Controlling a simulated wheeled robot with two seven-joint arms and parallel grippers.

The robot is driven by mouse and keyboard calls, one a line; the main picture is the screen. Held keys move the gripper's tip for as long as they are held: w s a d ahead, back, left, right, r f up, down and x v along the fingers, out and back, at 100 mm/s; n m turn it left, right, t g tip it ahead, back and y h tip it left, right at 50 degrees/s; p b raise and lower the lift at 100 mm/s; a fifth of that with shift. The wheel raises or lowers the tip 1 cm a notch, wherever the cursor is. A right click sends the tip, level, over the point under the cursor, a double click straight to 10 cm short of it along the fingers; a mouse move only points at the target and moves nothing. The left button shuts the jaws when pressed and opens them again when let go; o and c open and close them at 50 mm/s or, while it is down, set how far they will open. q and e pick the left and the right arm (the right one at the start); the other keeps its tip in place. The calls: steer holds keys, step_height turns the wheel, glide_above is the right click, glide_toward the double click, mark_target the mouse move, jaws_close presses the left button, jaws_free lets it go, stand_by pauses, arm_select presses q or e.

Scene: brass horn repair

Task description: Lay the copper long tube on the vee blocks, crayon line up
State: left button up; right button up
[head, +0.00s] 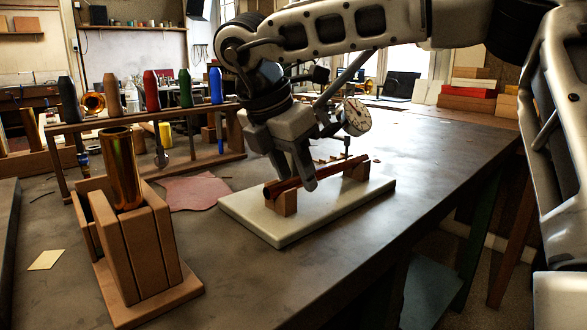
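A long, thin reddish copper tube (332,172) lies across two wooden vee blocks (286,203), the other block (359,168) being further back. The blocks stand on a pale stone plate (262,228). My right gripper (298,181) points down over the near part of the tube, with one finger in front of it and the other behind. I cannot tell whether the fingers press on the tube or stand just clear of it. No crayon line can be made out at this size. My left gripper is not in view.
A dial gauge (354,117) stands close behind the tube, beside my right gripper. A wooden stand (146,255) holds an upright golden tube (122,168) at left. A tool rack (205,156) and leather piece (192,193) lie behind. The bench's (430,170) right side is clear.

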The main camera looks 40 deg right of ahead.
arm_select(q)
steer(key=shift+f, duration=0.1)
arm_select(e)
steer(key=p+v, duration=0.3)
steer(key=v, duration=0.6)
steer(key=shift+d, duration=0.1)
arm_select(q)
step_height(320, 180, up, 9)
steer(key=p, duration=0.5)
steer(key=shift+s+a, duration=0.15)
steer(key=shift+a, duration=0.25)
arm_select(e)
steer(key=v, duration=0.7)
